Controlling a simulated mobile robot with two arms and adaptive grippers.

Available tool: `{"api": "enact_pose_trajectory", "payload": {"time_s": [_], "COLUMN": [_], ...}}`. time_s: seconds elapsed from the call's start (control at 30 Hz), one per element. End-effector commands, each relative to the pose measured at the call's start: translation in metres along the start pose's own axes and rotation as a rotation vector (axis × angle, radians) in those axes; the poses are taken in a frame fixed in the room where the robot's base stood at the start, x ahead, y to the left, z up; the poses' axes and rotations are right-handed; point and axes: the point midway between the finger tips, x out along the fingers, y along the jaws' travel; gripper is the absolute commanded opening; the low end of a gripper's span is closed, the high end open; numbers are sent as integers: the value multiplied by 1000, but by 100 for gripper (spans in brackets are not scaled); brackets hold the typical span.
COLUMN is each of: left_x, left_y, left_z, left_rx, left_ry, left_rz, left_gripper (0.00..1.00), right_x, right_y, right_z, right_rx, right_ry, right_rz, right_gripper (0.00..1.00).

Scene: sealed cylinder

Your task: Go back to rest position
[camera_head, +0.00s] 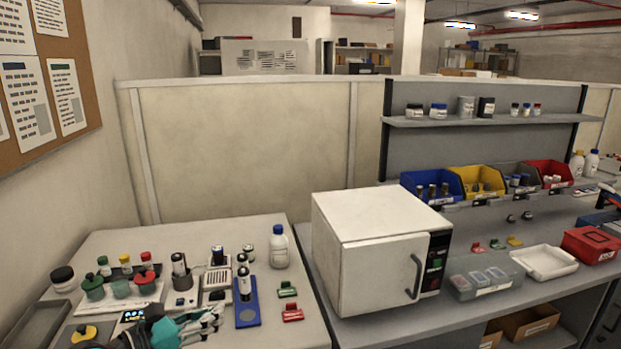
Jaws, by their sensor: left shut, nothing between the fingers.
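My left gripper (213,318) is low in the head view, over the front of the left bench (290,335). It is shut and holds nothing. A dark and silver cylinder (244,284) stands upright on a blue base plate (247,317), just right of and behind the gripper. My gripper and wrist hide part of the bench front. My right gripper is not in view.
A white box with a handled door (370,250) stands on the right bench. A white bottle (279,247), a green clip (287,290) and a red clip (292,312) are right of the blue plate. Several small jars crowd the left bench. Coloured bins (480,182) line the back right.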

Motion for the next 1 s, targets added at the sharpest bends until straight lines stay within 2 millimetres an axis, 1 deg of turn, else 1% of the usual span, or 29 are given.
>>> {"api": "enact_pose_trajectory", "payload": {"time_s": [0.03,0.07,0.1,0.13,0.17,0.2,0.27,0.3,0.37,0.4,0.47,0.5,0.57,0.6,0.7,0.83,0.87,1.0], "left_x": [2,1,-4,-9,-16,-27,-46,-59,-78,-90,-107,-117,-130,-137,-151,-166,-169,-182], "left_y": [-20,-29,-36,-39,-39,-34,-21,-11,2,6,6,0,-15,-28,-59,-100,-108,-148], "left_z": [11,21,34,42,48,52,47,36,7,-19,-63,-91,-129,-151,-192,-225,-231,-252], "left_rx": [-136,-229,-371,-491,-619,-793,-1059,-1238,-1507,-1683,-1927,-2068,-2248,-2347,-2532,-2691,2687,2525], "left_ry": [-113,-189,-294,-377,-458,-563,-702,-785,-890,-949,-1012,-1037,-1056,-1057,-1037,-985,960,798], "left_rz": [-25,-34,-39,-35,-25,0,60,116,223,312,460,562,712,807,1015,1239,-1270,-1332], "left_gripper": [0,0,0,0,0,0,0,0,0,0,0,0,0,0,0,0,0,0], "right_x": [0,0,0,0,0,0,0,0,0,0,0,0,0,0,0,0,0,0], "right_y": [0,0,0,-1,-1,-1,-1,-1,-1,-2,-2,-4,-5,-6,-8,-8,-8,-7], "right_z": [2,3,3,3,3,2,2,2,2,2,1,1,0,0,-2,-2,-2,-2], "right_rx": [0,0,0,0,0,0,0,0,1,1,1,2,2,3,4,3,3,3], "right_ry": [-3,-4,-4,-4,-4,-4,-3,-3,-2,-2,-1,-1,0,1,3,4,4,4], "right_rz": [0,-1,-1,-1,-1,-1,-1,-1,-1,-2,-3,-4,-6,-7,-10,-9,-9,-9], "right_gripper": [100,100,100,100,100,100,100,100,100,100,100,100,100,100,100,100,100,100]}}
